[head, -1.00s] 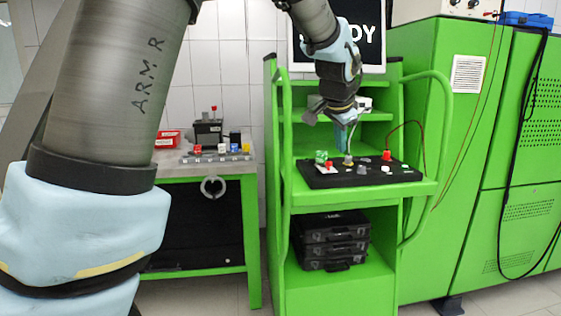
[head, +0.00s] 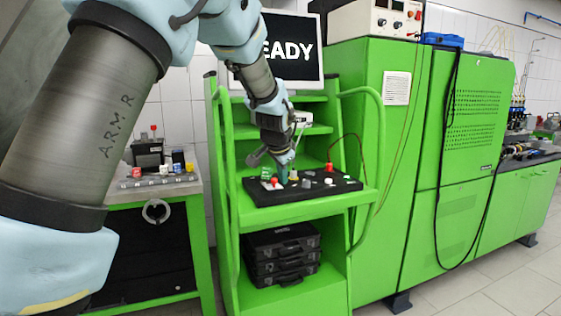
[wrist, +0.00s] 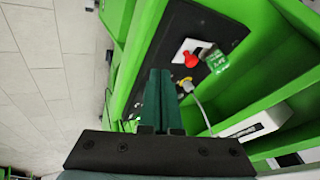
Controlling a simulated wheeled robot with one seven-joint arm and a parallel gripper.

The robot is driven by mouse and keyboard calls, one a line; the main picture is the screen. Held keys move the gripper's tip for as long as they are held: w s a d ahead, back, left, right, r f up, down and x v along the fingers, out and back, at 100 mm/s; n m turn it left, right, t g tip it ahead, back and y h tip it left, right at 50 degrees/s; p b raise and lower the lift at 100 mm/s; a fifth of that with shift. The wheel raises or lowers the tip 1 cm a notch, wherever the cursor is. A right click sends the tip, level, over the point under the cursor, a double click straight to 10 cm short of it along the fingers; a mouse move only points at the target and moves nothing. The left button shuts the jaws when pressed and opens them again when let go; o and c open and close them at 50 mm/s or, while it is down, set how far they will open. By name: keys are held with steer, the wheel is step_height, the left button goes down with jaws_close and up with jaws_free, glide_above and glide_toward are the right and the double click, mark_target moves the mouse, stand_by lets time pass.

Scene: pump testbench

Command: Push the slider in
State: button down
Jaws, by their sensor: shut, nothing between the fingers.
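The black panel (head: 318,190) lies on the shelf of the green cart and carries several small parts. I cannot tell which part is the slider. In the head view my gripper (head: 284,172) points down over the panel's left part, close to the green block (head: 266,173) and the red knob (head: 274,183). In the wrist view the shut, empty green fingers (wrist: 158,74) end beside the black panel (wrist: 214,28). Contact is not clear.
A red button (head: 329,167) with a cable stands on the panel's far side. The green cart's curved handrail (head: 379,140) rises right of it. Black cases (head: 282,255) sit on the lower shelf. A side table (head: 150,194) stands left, a green cabinet (head: 370,130) right.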

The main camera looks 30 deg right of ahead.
mark_target(272, 179)
steer(key=w, duration=0.1)
steer(key=w+f+p, duration=0.1)
steer(key=w+f, duration=0.1)
steer(key=shift+w+d+p, duration=0.25)
steer(key=shift+d+p, duration=0.05)
steer(key=shift+w+f, duration=0.2)
steer(key=shift+w, duration=0.55)
steer(key=shift+w+d+r+p, duration=0.1)
steer(key=shift+w+d+p, duration=0.05)
steer(key=shift+w, duration=0.8)
steer(key=shift+w+d+p, duration=0.1)
steer(key=shift+w+p, duration=0.05)
steer(key=shift+w, duration=0.8)
